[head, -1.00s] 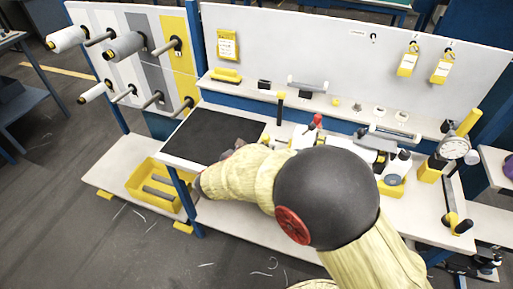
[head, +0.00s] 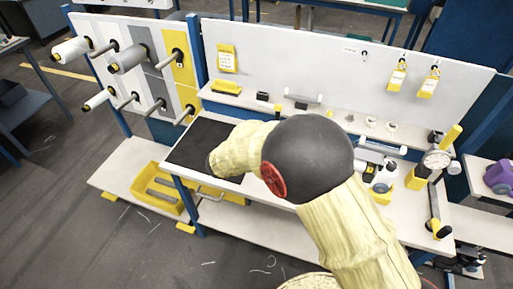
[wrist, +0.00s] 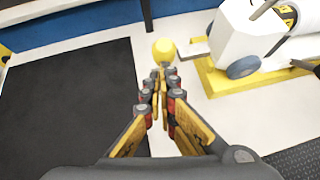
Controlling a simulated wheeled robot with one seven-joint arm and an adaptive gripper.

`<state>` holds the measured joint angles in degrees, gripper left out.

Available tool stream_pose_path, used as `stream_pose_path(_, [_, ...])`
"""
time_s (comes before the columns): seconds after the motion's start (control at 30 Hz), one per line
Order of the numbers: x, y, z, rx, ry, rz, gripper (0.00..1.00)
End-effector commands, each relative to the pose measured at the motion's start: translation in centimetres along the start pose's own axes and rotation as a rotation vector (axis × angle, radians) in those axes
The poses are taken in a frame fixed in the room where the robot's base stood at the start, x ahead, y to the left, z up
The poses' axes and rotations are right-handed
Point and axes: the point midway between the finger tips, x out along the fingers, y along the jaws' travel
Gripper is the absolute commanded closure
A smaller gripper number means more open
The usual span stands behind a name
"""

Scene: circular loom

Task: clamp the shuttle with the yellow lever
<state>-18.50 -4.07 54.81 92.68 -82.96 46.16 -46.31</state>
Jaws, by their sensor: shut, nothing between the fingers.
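In the wrist view, a round yellow knob (wrist: 163,49), which looks like the end of the yellow lever, stands just beyond my fingertips. My gripper (wrist: 162,76) is shut and empty, its tips close below the knob in the picture; I cannot tell whether they touch. To the right, a white rounded body (wrist: 246,38) with a blue-grey wheel sits on a yellow base (wrist: 222,82); it may be the shuttle in its holder, but I cannot be sure.
A black mat (wrist: 75,100) lies left of my gripper; it also shows in the head view (head: 205,140). A dial gauge (head: 436,160) with a yellow handle stands at the bench's right. A yellow bin (head: 158,189) sits on the lower shelf. A panel with spools (head: 128,58) stands left.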

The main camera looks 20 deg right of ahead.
Motion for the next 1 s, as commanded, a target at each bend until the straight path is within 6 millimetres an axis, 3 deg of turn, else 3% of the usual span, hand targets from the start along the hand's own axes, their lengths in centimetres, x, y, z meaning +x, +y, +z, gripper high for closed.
stream_pose_path(0.03, [-0.3,0.0,1.1,-0.002,0.023,-0.007,1.0])
stream_pose_path(0.7, [1.9,0.8,4.2,-0.045,0.345,-0.051,1.0])
stream_pose_path(1.0, [3.1,1.1,5.0,-0.05,0.35,-0.05,1.0])
